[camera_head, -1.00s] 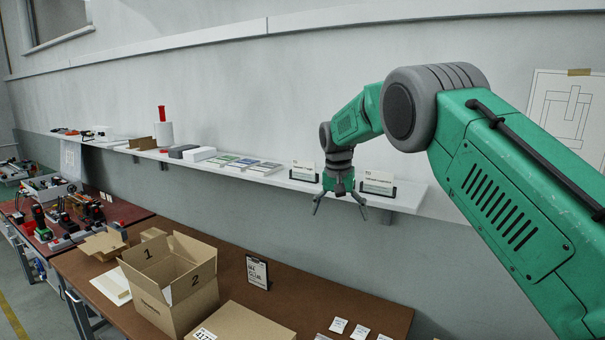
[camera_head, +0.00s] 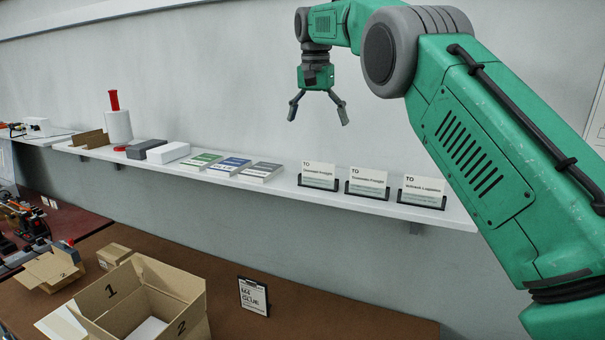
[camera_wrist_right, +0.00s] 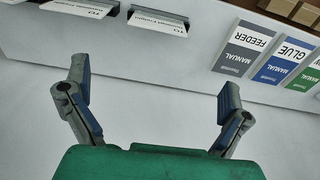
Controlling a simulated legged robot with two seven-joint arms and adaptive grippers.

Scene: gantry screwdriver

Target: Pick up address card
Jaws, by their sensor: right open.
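Three white address cards headed "TO" stand upright in dark holders on the wall shelf: the left card (camera_head: 320,175), the middle card (camera_head: 367,182) and the right card (camera_head: 422,190). My right gripper (camera_head: 318,112) is open and empty, pointing down above the shelf, higher than the left card and apart from it. In the right wrist view its two fingers (camera_wrist_right: 155,92) are spread with nothing between them. My left gripper is not in view.
Manuals in green, blue and grey (camera_head: 260,171) lie on the shelf (camera_head: 285,190) left of the cards. Boxes and a white roll (camera_head: 118,126) stand farther left.

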